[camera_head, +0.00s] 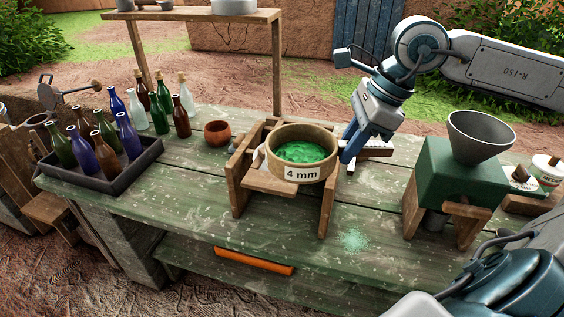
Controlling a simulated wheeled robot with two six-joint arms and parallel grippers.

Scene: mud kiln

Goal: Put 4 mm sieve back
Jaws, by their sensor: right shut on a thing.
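The 4 mm sieve (327,171) is a round tan sieve with a "4 mm" label on its front and green granules (300,152) inside. It is level, at the top of a wooden stand (240,195) on the green plank bench; whether it rests on the stand or is just above it, I cannot tell. My right gripper (345,154) reaches down from the upper right and is shut on the right side of the sieve's rim. The fingertips are partly hidden by the sieve. My left gripper is not in view.
A green crusher with a grey funnel (480,137) stands to the right. A dark tray (66,187) of bottles, loose bottles and a brown bowl (217,133) are to the left. A raised shelf (190,14) stands behind.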

